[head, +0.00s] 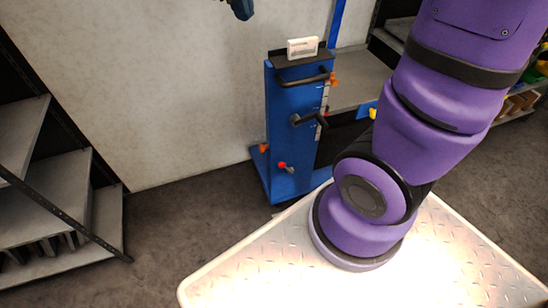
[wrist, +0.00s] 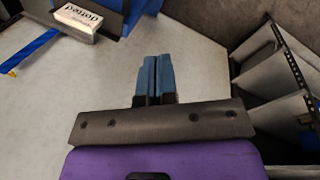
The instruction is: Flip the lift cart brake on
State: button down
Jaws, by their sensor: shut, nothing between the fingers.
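The blue lift cart (head: 281,150) stands upright by the wall in the middle of the head view. A small lever with a red knob (head: 282,165) is low on its front face; I cannot tell for sure that this is the brake. A black crank handle (head: 309,119) and a dark push bar (head: 303,82) sit higher up. My gripper (head: 242,12) is at the top edge of the head view, above and left of the cart and apart from it. In the wrist view its blue fingers (wrist: 155,75) are together and empty.
A white box (head: 302,47) lies on top of the cart; it also shows in the wrist view (wrist: 78,20). Grey shelves (head: 50,205) stand at the left. My arm covers the right side. The floor left of the cart (head: 190,205) is clear.

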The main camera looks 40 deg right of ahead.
jog(key=w+a+f+n+g+h, duration=0.1)
jog(key=w+f+n+h, duration=0.1)
jog(key=w+f, duration=0.65)
jog(key=w+a+f+n+g+h, duration=0.1)
jog(key=w+f+n+h, duration=0.15)
jog(key=f, duration=1.05)
jog(key=w+a+f+n+g+h, duration=0.1)
jog(key=w+f+n+g, duration=0.1)
jog(key=w+f, duration=0.65)
jog(key=s+d+f+n+t+h, duration=0.15)
jog(key=s+f, duration=0.25)
jog(key=f, duration=0.9)
jog(key=s+f+n+h, duration=0.2)
jog(key=s+f+n, duration=0.1)
jog(key=f, duration=1)
jog(key=s+d+f+n+t+h, duration=0.1)
jog(key=s+f+n+h, duration=0.2)
jog(key=f, duration=1)
jog(key=shift+g+y, duration=0.25)
jog(key=shift+y, duration=0.25)
jog(key=shift+s+d+r+x, duration=0.1)
jog(key=shift+s+r+x, duration=0.15)
jog(key=shift+x, duration=2.05)
jog(key=shift+s+d+r+x, duration=0.1)
jog(key=shift+s+r+x, duration=0.2)
jog(key=shift+x, duration=2)
jog(key=shift+s+d+r+x, duration=0.1)
jog(key=shift+r+x, duration=0.25)
jog(key=shift+x, duration=1.95)
